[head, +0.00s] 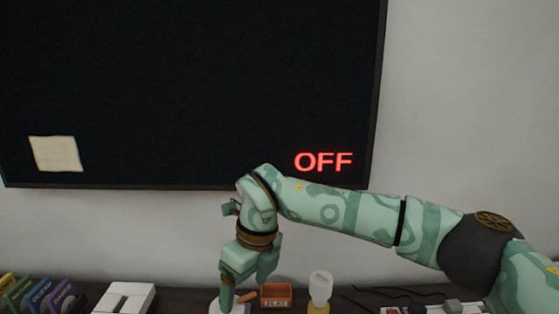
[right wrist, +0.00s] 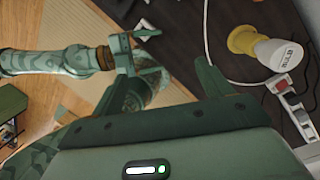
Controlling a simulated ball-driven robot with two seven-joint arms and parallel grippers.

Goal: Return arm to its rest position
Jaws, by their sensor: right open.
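My right arm reaches in from the right in the head view, in front of the wall and the big dark screen. Its gripper (head: 248,278) hangs down over the dark shelf, with its fingers apart and nothing seen between them. One fingertip is low beside a small orange box (head: 275,296); I cannot tell if it touches anything. In the right wrist view, a pale green arm that looks like my left one comes in from the left. Its gripper (right wrist: 148,58) is over the floor, and its opening is unclear. My left arm is not in the head view.
A bulb-like item with a yellow base (head: 320,293) stands right of the orange box. Coloured books (head: 40,295) and a white box (head: 124,298) are at left. A power strip (right wrist: 290,97) and cables lie on the dark surface. The screen (head: 190,90) reads OFF.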

